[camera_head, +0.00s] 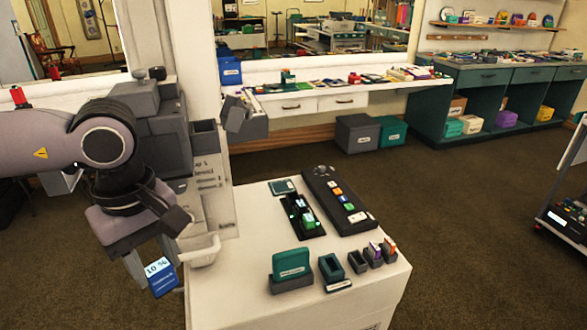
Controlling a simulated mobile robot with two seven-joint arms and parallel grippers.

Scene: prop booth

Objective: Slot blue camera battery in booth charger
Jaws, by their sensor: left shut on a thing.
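My left gripper (153,262) points down beside the left edge of the white counter, shut on a blue battery (163,288). The battery has a pale label reading "10 %" and hangs slightly tilted, clear of the counter. A black charger-like unit (294,214) with slots lies on the counter to the right of the gripper. A green block and small lit spots show in it; whether each slot is empty is too small to tell. My right gripper is not in view.
A black panel (326,186) with coloured buttons lies beside the charger-like unit. A teal block (291,262), an open teal holder (331,268) and several small holders line the counter's front. A white bin (201,251) hangs near the gripper. A wall pillar stands behind my arm.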

